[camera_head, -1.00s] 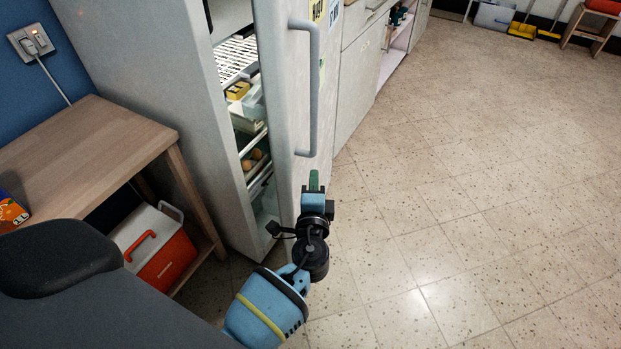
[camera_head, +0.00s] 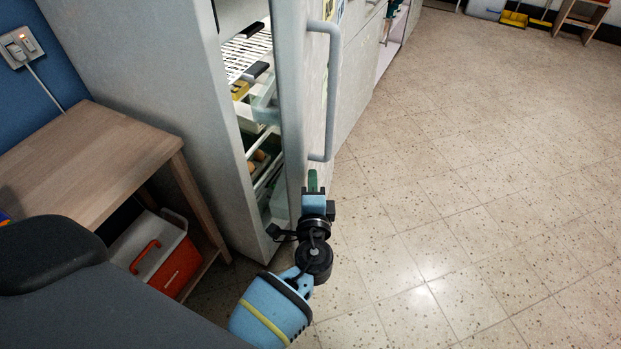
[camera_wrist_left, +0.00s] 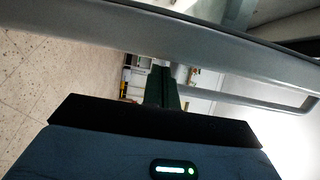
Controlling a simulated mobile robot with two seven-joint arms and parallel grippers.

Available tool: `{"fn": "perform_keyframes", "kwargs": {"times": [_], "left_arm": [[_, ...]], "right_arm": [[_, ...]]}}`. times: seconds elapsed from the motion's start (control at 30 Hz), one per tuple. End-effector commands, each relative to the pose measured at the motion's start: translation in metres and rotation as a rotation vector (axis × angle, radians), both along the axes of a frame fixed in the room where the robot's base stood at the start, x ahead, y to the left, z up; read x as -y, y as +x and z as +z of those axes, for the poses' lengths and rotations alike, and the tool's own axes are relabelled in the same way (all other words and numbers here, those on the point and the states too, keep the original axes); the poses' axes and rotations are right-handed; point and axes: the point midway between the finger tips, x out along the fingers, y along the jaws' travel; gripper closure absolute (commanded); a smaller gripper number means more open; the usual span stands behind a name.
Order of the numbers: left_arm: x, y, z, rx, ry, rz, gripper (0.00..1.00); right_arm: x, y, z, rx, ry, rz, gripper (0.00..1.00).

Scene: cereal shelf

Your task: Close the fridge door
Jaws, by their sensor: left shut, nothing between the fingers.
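The fridge (camera_head: 150,90) is a tall light-grey cabinet at the upper left of the head view. Its door (camera_head: 305,100) stands partly open, and shelves with food show through the gap. A grey bar handle (camera_head: 332,95) runs down the door's outer face. My left gripper (camera_head: 312,182) is shut and empty, close by the door's outer face just below the handle's lower end; I cannot tell whether it touches. In the left wrist view, the green fingers (camera_wrist_left: 162,88) point toward a grey bar or edge crossing the picture. My right gripper is not in view.
A wooden table (camera_head: 85,165) stands left of the fridge, with a red and white cooler (camera_head: 160,255) beneath it. Counter cabinets (camera_head: 360,60) continue beyond the fridge. The tiled floor (camera_head: 460,180) to the right is clear.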

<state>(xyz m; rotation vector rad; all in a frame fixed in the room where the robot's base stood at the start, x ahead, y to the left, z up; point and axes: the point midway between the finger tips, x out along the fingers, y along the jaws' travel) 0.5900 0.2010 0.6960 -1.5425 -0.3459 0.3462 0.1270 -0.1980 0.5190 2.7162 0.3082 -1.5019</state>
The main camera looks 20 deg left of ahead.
Motion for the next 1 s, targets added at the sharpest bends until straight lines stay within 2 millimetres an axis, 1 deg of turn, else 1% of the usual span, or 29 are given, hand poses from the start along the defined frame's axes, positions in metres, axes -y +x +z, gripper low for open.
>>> {"fn": "perform_keyframes", "kwargs": {"times": [0.47,0.57,0.67,0.87,0.97,1.0], "left_arm": [[0.002,-0.001,0.000,-0.001,0.000,0.000,1.00],[-0.001,-0.001,-0.001,-0.001,0.000,-0.002,1.00],[-0.012,-0.004,-0.002,-0.004,0.003,-0.017,1.00],[-0.055,-0.012,-0.002,-0.003,0.005,-0.085,1.00],[-0.079,-0.016,-0.002,-0.003,0.005,-0.118,1.00],[-0.090,-0.017,-0.001,-0.002,0.004,-0.125,1.00]], "right_arm": [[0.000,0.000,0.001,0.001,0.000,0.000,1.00],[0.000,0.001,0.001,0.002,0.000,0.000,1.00],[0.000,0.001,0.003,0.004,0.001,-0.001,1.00],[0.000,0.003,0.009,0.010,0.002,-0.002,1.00],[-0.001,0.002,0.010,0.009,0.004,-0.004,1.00],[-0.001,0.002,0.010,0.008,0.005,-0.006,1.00]]}}
